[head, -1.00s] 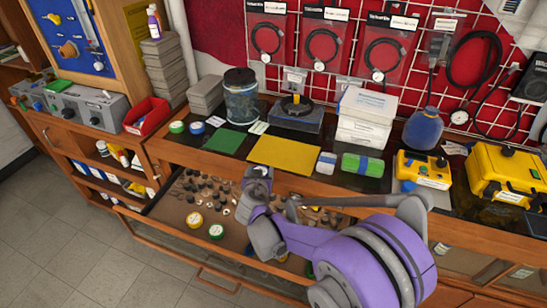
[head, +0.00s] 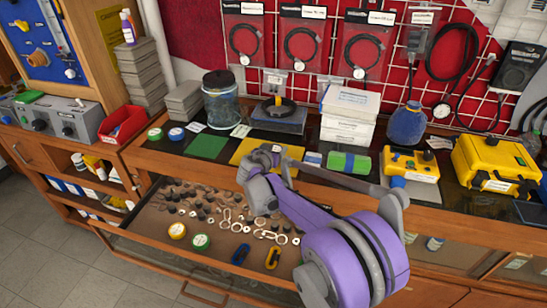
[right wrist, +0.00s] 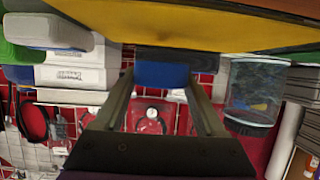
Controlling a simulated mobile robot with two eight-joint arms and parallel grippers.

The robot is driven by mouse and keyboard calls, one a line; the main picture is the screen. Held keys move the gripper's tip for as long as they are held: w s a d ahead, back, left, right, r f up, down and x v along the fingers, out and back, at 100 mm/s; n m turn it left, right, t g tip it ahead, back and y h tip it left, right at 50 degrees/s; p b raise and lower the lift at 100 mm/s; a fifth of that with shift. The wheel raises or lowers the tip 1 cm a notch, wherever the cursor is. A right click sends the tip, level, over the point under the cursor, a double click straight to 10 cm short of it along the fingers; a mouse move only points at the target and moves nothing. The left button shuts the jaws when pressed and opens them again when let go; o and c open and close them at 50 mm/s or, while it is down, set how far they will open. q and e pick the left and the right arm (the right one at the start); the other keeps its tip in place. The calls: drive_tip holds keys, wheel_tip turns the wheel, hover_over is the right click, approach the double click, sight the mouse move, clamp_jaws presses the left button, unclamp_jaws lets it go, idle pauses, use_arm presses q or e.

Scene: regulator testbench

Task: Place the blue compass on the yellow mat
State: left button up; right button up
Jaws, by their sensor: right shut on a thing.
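The yellow mat (head: 246,150) lies on the dark bench top, its right part hidden behind my right gripper (head: 266,160) in the head view. The right wrist view looks upside down; the mat (right wrist: 215,35) shows as a yellow band along its top. There my right gripper (right wrist: 161,80) is shut on the blue compass (right wrist: 162,74), of which only a plain blue face shows between the fingertips. The compass is hidden in the head view. It appears close to the mat; I cannot tell whether they touch. My left gripper is not in view.
A black ring on a grey box (head: 278,120) and a glass jar (head: 221,105) stand behind. The open drawer (head: 150,215) below holds small parts.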

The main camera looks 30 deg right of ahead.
drive_tip(key=shift+f, duration=1.6)
drive_tip(key=o, duration=1.3)
drive_tip(key=shift+f, duration=0.1)
drive_tip(key=shift+o, duration=0.2)
